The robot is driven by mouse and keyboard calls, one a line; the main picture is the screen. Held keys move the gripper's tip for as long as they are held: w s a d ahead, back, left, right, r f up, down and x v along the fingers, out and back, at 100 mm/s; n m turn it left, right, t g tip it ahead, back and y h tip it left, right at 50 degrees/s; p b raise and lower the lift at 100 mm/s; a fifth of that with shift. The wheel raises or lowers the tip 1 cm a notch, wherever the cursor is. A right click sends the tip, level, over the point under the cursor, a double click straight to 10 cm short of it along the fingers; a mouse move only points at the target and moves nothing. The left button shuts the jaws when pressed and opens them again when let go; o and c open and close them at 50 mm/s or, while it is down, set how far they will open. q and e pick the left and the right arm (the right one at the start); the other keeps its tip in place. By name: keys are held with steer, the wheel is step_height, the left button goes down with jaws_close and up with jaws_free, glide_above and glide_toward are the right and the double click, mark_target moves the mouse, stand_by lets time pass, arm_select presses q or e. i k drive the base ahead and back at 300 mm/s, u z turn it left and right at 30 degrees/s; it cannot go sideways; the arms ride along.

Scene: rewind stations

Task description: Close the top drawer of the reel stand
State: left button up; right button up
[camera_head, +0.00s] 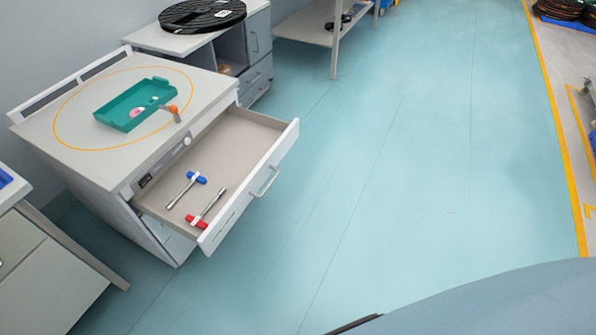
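The reel stand (110,165) is a light grey cabinet at the left of the head view. Its top drawer (285,143) is pulled well out toward the right, with a bar handle (265,181) on its front. Inside lie a blue-handled tool (185,188) and a red-handled tool (206,209), apart from each other. A green tray (137,104) with a small pink thing in it sits on the stand's top, inside an orange ring. An orange-tipped part stands beside the tray. Neither of my grippers is in view.
Another cabinet (256,48) with a black reel (202,15) on top stands behind. A shelf table (313,22) is at the top. A grey cabinet (45,285) is at lower left. The teal floor (430,150) right of the drawer is clear up to a yellow line.

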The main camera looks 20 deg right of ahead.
mark_target(237, 151)
steer(key=i, duration=0.95)
steer(key=z, duration=1.55)
steer(key=k, duration=1.6)
steer(key=u, duration=0.5)
steer(key=i, duration=1)
steer(key=u, duration=0.05)
